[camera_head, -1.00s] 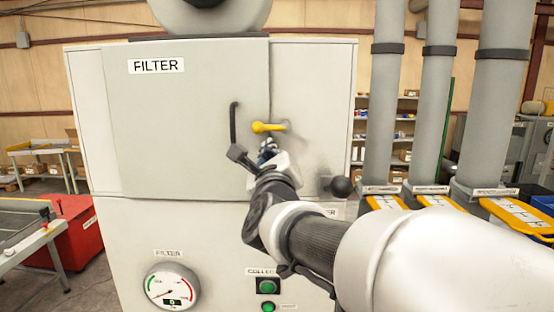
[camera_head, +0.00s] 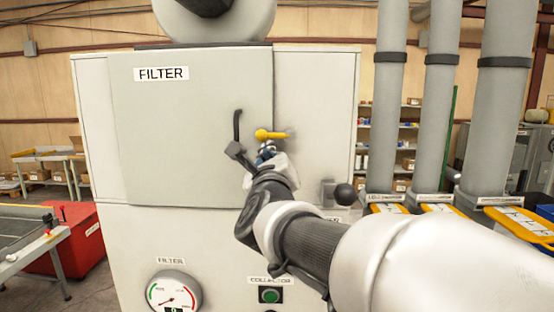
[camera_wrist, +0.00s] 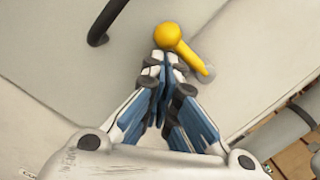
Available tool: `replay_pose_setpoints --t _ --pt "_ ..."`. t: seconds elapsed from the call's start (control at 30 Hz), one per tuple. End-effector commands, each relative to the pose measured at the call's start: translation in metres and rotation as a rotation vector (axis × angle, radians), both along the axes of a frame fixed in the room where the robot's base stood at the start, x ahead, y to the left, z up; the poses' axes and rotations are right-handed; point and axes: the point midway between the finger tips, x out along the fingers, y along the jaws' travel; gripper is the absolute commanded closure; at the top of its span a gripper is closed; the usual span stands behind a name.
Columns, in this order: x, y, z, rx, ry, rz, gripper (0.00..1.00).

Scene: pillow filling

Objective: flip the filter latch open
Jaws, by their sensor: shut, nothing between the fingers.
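The yellow filter latch (camera_head: 270,134) lies level on the grey cabinet front, across the seam at the right edge of the filter door (camera_head: 185,130). Its round knob is at the left end. In the wrist view the latch (camera_wrist: 180,45) is just beyond my fingertips. My gripper (camera_head: 267,150) is shut and empty, just below the latch; in the wrist view its fingertips (camera_wrist: 165,62) meet close under the knob. I cannot tell whether they touch it. The black door handle (camera_head: 237,127) is left of the latch.
A black ball knob (camera_head: 344,194) sticks out at the lower right of the cabinet. A pressure gauge (camera_head: 173,292) and a green button (camera_head: 269,296) are below. Grey vertical pipes (camera_head: 438,100) stand to the right.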

Motion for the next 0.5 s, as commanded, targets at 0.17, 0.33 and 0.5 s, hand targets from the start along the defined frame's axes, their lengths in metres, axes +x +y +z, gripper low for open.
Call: replay_pose_setpoints --t 0.17,0.33,0.5 --pt "-0.0001 0.0013 0.0007 0.029 -0.003 0.001 1.00" --pt "-0.0001 0.0022 0.0019 0.063 -0.004 0.000 1.00" --pt "-0.0001 0.0036 0.0036 0.109 -0.007 0.000 1.00"
